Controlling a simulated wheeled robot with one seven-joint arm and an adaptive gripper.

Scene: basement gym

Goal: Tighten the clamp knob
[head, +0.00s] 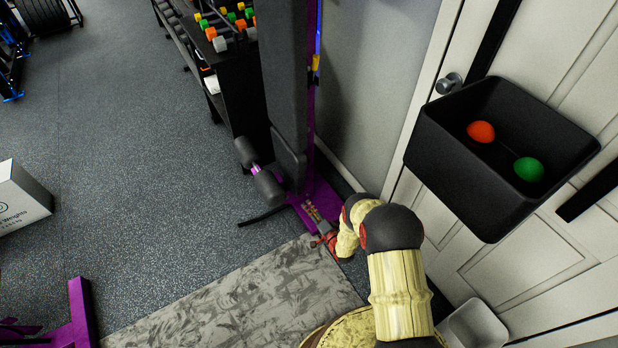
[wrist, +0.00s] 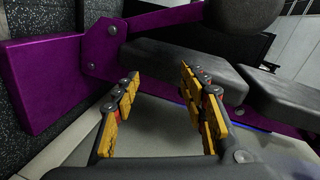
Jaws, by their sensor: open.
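I cannot pick out the clamp knob for certain in either view. A purple metal frame (wrist: 55,75) with bolts fills the left and upper part of the wrist view. In the head view the purple frame (head: 318,192) stands upright with dark pads near the wall. My gripper (wrist: 160,78) is open, with its yellow-and-black fingers spread and nothing seen between them. It faces the purple frame and dark pads (wrist: 190,62), apart from them as far as I can tell. In the head view my gripper (head: 328,241) is small and partly hidden at the frame's foot.
A dumbbell rack (head: 225,85) stands behind the frame. A foam roller (head: 268,187) juts out left of it. A black bin (head: 450,185) with an orange and a green ball hangs at the white door. Open grey floor (head: 140,150) lies left.

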